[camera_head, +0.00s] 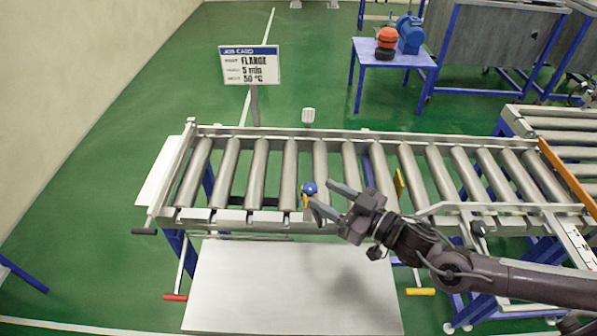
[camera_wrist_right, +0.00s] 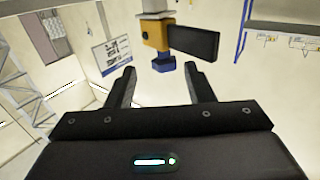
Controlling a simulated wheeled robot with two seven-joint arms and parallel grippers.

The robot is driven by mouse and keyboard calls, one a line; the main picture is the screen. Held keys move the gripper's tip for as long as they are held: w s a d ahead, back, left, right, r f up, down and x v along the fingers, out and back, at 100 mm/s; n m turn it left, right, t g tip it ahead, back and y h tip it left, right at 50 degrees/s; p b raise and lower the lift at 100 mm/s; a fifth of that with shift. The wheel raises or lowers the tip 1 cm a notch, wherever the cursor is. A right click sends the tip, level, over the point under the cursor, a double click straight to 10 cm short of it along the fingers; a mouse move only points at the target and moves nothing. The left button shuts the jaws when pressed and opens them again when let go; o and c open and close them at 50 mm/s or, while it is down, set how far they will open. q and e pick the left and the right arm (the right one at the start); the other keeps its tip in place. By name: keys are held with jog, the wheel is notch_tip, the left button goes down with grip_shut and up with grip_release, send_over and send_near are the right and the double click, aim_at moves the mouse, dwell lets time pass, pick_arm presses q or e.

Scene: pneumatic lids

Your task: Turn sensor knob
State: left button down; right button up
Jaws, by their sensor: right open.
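The sensor is a small yellow body (camera_wrist_right: 155,36) with a blue knob (camera_wrist_right: 163,64) and a dark block (camera_wrist_right: 193,42) beside it. In the head view the blue knob (camera_head: 309,188) shows at the near rail of the roller conveyor (camera_head: 270,217). My right gripper (camera_head: 320,194) comes in from the right with its fingers toward the knob. In the wrist view the right gripper (camera_wrist_right: 161,70) is open, and the knob appears between its fingertips. I cannot tell whether a finger touches it. My left gripper is not in view.
Red (camera_head: 175,297) and yellow (camera_head: 421,291) handles stick out below the near side. A pale panel (camera_head: 290,290) lies in front. A blue table (camera_head: 395,52) stands at the back.

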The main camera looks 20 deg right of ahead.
aim_at(310, 186)
jog(key=x, duration=0.1)
jog(key=p+x, duration=0.1)
jog(key=x, duration=0.2)
jog(key=shift+a+r+p, duration=0.3)
jog(key=shift+a+r, duration=0.1)
jog(key=shift+a, duration=0.05)
jog(key=shift+w+a+f, duration=0.1)
jog(key=shift+w+a, duration=0.15)
jog(key=shift+w, duration=0.2)
jog(key=shift+w+a+f, duration=0.1)
jog(key=shift+w+a, duration=0.15)
jog(key=shift+w, duration=0.15)
jog(key=shift+a, duration=0.1)
jog(key=c, duration=0.5)
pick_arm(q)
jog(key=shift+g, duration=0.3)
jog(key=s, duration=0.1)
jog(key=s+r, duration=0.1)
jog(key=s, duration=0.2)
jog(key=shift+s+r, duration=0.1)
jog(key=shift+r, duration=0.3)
pick_arm(e)
jog(key=c, duration=0.5)
